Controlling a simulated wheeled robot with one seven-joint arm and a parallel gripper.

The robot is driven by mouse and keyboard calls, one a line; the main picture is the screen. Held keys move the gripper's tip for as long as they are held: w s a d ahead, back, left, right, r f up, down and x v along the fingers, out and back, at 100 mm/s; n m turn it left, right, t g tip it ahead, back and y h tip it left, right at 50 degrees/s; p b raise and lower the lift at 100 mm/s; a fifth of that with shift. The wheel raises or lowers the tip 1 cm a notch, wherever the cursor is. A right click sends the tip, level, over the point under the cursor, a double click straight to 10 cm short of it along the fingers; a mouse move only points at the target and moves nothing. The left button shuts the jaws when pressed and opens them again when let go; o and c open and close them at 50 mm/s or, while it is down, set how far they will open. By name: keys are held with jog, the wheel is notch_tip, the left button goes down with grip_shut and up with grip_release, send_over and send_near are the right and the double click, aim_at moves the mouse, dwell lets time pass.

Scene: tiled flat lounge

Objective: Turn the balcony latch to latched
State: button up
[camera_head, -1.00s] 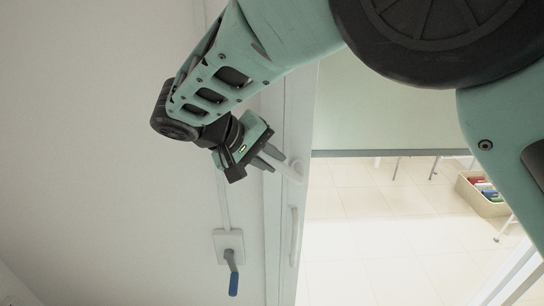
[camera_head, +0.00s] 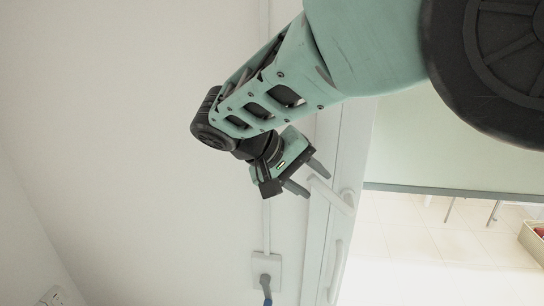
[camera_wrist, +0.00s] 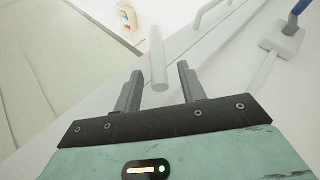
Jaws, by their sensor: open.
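The balcony latch (camera_head: 332,196) is a white lever on the white door frame. In the head view it slants from upper left down to a rounded mount at lower right. In the wrist view the white lever bar (camera_wrist: 157,58) points towards me, with its near end between the fingertips. My gripper (camera_head: 314,183) is open, at the lever's upper-left end. In the wrist view, its two dark fingers (camera_wrist: 160,72) stand on either side of the bar's end, with visible gaps. I cannot tell how deep the bar sits between them.
A white pull handle (camera_head: 336,270) is on the door frame below the latch. A blue-handled lever on a wall plate (camera_head: 262,262) is to its left; it also shows in the wrist view (camera_wrist: 283,40). Beyond the glass are a tiled floor and a crate (camera_head: 534,238).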

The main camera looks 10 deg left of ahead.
jog(key=b+v, duration=0.2)
jog(key=v, duration=1.2)
